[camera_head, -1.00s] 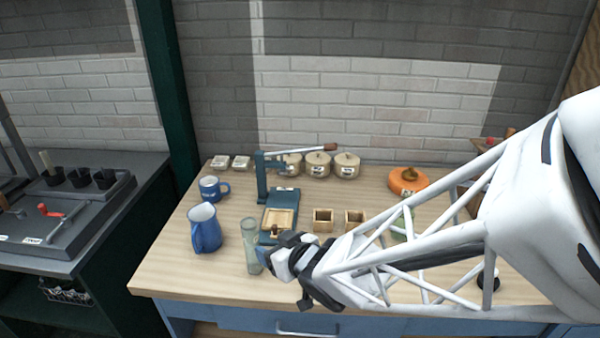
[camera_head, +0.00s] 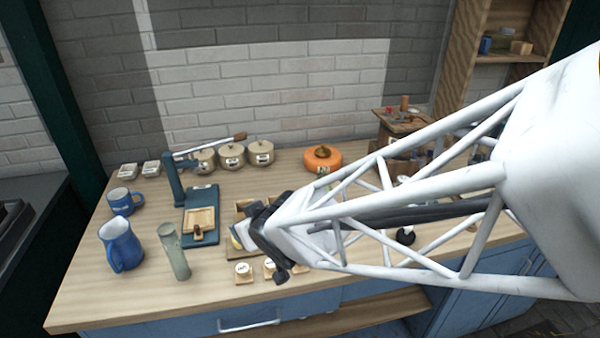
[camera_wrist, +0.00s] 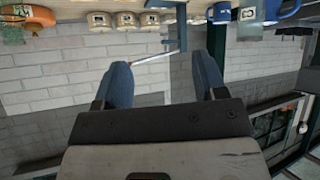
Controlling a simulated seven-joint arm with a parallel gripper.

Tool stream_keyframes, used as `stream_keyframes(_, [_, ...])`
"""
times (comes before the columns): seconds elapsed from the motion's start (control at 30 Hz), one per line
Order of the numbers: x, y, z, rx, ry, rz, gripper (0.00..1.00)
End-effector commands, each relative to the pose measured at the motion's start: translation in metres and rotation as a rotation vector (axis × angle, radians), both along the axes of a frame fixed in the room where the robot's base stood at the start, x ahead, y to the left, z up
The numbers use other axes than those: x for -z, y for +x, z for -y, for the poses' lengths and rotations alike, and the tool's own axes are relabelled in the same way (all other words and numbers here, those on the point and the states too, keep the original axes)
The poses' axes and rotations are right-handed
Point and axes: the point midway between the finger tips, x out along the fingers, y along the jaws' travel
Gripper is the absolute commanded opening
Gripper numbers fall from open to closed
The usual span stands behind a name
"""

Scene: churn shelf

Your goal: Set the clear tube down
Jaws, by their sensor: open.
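The clear tube (camera_head: 173,251) stands upright on the wooden worktop near its front edge, right of the blue pitcher. My gripper (camera_head: 243,236) is to the right of the tube and apart from it, over the small wooden boxes. In the wrist view my gripper (camera_wrist: 163,85) shows two blue fingers spread wide with nothing between them. The arm and wrist partly hide the boxes behind them.
A blue pitcher (camera_head: 121,246) and a blue mug (camera_head: 124,201) stand left of the tube. A blue lever press (camera_head: 201,215) is behind it. Small labelled pieces (camera_head: 244,272) lie at the front edge. Lidded jars (camera_head: 232,156) and an orange round object (camera_head: 322,158) stand behind.

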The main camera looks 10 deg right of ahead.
Motion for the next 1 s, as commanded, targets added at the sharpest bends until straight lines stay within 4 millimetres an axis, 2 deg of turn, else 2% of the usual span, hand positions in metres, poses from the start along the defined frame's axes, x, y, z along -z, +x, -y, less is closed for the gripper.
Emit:
stream_keyframes(0.03, [-0.007, -0.003, 0.018, 0.049, -0.019, -0.026, 0.65])
stream_keyframes(0.2, [-0.021, -0.022, 0.068, 0.195, -0.078, -0.152, 0.65])
stream_keyframes(0.37, [-0.034, -0.052, 0.108, 0.310, -0.107, -0.288, 0.65])
stream_keyframes(0.5, [-0.047, -0.085, 0.134, 0.390, -0.112, -0.416, 0.65])
stream_keyframes(0.63, [-0.058, -0.117, 0.150, 0.440, -0.102, -0.532, 0.65])
stream_keyframes(0.8, [-0.068, -0.150, 0.159, 0.471, -0.084, -0.646, 0.65])
stream_keyframes(1.0, [-0.074, -0.166, 0.162, 0.478, -0.072, -0.700, 0.65])
